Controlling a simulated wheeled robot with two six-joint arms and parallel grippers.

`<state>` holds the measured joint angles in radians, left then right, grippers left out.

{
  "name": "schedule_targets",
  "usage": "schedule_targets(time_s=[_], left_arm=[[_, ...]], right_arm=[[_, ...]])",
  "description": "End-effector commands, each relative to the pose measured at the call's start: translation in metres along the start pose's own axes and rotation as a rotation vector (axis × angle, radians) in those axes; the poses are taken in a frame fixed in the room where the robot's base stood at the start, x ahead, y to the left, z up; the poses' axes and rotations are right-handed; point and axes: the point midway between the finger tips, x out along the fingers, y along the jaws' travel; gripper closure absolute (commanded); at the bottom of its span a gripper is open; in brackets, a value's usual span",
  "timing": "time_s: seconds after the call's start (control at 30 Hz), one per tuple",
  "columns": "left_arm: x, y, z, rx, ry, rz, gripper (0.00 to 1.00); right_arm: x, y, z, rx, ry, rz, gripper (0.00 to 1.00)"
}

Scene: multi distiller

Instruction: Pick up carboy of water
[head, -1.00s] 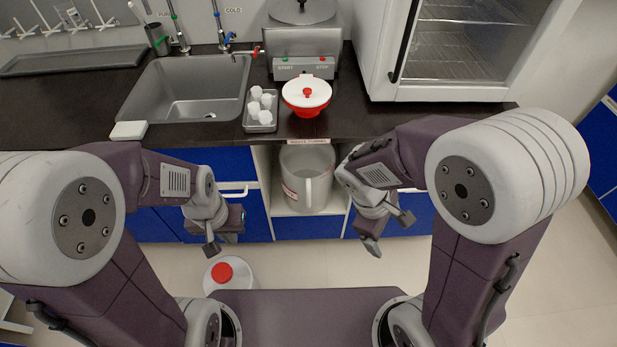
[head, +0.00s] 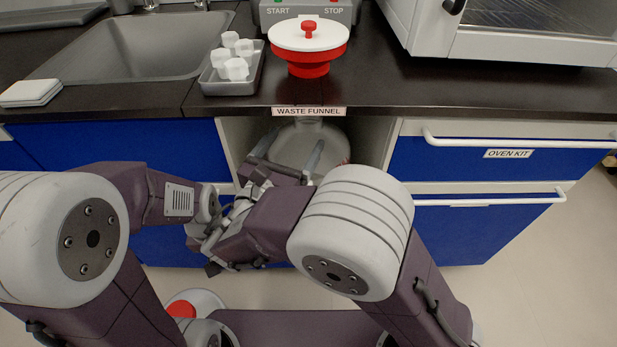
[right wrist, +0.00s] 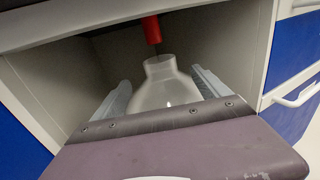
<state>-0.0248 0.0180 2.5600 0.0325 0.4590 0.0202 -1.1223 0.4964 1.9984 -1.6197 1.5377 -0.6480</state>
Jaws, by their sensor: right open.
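A translucent, pale carboy (head: 298,143) stands upright in the open cabinet bay below the counter. In the right wrist view its narrow open neck and sloping shoulders (right wrist: 162,90) show, while its lower body is hidden by my gripper. My right gripper (head: 290,150) is open, with one finger on each side of the carboy; the wrist view shows its fingers (right wrist: 160,92) apart around the shoulders, and I cannot tell whether they touch. My left gripper (head: 214,267) hangs low in front of the cabinets, mostly hidden behind my right arm.
A red spout (right wrist: 151,29) hangs just above the carboy's neck, under the red and white waste funnel (head: 309,45). The bay's side walls (right wrist: 40,72) are close on both sides. A white container with a red cap (head: 181,309) stands on the floor.

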Motion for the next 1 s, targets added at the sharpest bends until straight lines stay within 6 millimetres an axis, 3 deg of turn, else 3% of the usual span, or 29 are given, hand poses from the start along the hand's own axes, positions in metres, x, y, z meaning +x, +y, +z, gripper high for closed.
schedule_targets(time_s=[0.1, 0.33, 0.47, 0.6, 0.83, 0.87, 1.0], left_arm=[[0.016, 0.0, 0.002, 0.0, -0.001, 0.0, 1.0], [0.024, -0.001, 0.003, 0.0, -0.001, 0.0, 1.0], [0.047, -0.001, 0.005, 0.0, -0.001, 0.0, 1.0], [0.052, -0.001, 0.006, 0.0, -0.001, 0.0, 1.0], [0.05, -0.001, 0.005, 0.0, -0.001, 0.0, 1.0], [0.05, -0.001, 0.005, 0.0, -0.001, 0.0, 1.0], [0.05, -0.001, 0.005, 0.0, -0.001, 0.0, 1.0]], right_arm=[[0.02, -0.002, -0.006, 0.004, 0.001, -0.005, 0.14], [0.033, -0.002, -0.005, 0.003, 0.003, -0.005, 0.14], [0.058, -0.003, -0.012, 0.006, 0.001, -0.008, 0.14], [0.077, -0.002, -0.007, 0.004, 0.002, -0.005, 0.14], [0.08, -0.002, -0.003, 0.002, 0.002, -0.003, 0.14], [0.08, -0.002, -0.003, 0.002, 0.002, -0.003, 0.17], [0.08, -0.002, -0.004, 0.002, 0.003, -0.003, 0.56]])
